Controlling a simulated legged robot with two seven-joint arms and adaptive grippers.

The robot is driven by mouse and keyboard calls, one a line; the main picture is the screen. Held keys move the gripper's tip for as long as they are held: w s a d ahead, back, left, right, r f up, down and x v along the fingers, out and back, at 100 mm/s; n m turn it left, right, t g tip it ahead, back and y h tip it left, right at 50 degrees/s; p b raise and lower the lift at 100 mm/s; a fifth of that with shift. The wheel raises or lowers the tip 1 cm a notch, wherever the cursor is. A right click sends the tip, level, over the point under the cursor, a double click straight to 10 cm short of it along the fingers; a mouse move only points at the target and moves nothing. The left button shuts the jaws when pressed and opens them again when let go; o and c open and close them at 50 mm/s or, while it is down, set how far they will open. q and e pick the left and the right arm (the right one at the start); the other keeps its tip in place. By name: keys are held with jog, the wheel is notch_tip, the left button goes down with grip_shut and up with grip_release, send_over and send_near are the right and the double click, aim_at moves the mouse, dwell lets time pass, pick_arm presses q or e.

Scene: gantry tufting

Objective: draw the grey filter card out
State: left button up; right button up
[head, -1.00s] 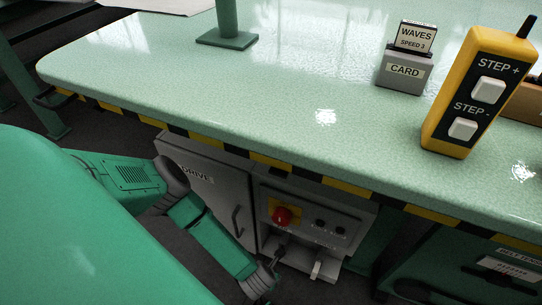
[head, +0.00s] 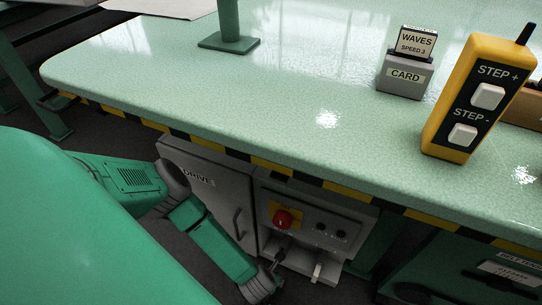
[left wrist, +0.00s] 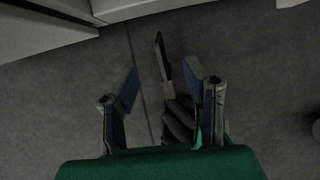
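My left arm reaches down to the front of the grey drive cabinet (head: 205,178). My left gripper (head: 276,272) is beside the lower edge of its control panel, partly cut off by the picture's bottom. In the left wrist view the two fingers of my left gripper (left wrist: 160,98) stand apart. A thin dark plate with a pale edge (left wrist: 162,58) shows between and beyond them; I cannot tell whether this is the filter card. In the head view a small pale grey tab (head: 317,271) sticks out below the panel, right of the gripper. My right gripper is not in view.
The panel carries a red button (head: 283,219) on yellow. The green table (head: 250,110) with a striped edge overhangs the cabinet. On it stand a grey card holder (head: 405,76) and a yellow step pendant (head: 475,100). Dark floor is clear below the gripper.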

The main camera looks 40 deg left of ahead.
pick_arm(q)
jog(key=s, duration=0.1)
jog(key=s+d, duration=0.1)
jog(key=s, duration=0.1)
jog(key=shift+d+f, duration=0.15)
jog(key=shift+f, duration=0.15)
notch_tip(320, 180, up, 11)
jog(key=s, duration=0.1)
jog(key=shift+s+r, duration=0.2)
jog(key=shift+s, duration=0.2)
